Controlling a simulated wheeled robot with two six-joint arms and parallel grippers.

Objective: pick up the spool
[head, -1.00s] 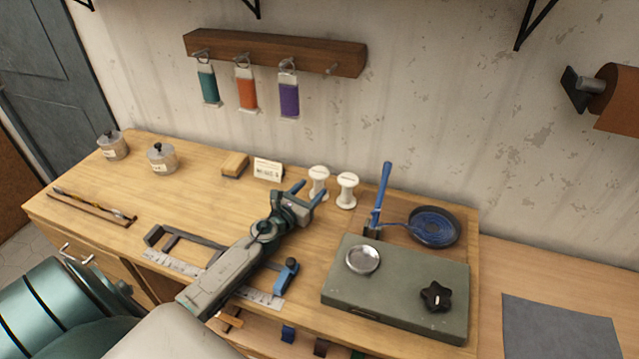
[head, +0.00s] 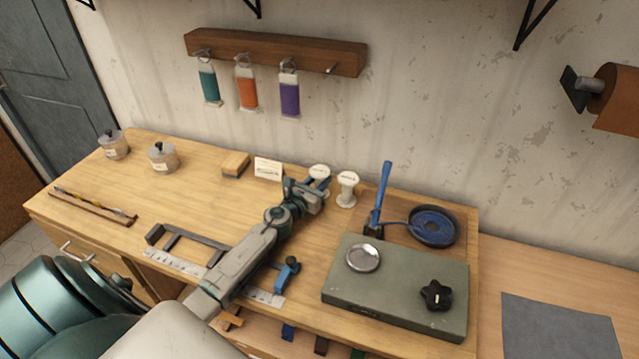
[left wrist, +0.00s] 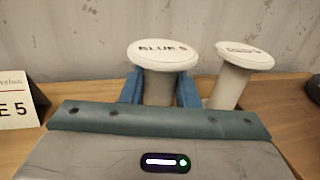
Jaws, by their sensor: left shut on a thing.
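Two white spools stand side by side at the back of the wooden workbench. The left spool (head: 319,171) is marked "BLUE 5" on its top, as the left wrist view (left wrist: 160,54) shows. My left gripper (head: 311,186) is shut on this spool, with a blue finger on each side of its stem. In the head view the gripper hides most of the spool below its top. The other spool (head: 347,189) stands just to the right, upright and apart from the fingers; it also shows in the left wrist view (left wrist: 239,75). My right gripper is out of view.
A small label card (head: 268,169) stands left of the spools. A blue-handled tool (head: 381,200) and a round blue dish (head: 434,226) are to the right, behind a grey-green box (head: 395,290). A clamp frame (head: 185,243) lies in front. The bench's left middle is clear.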

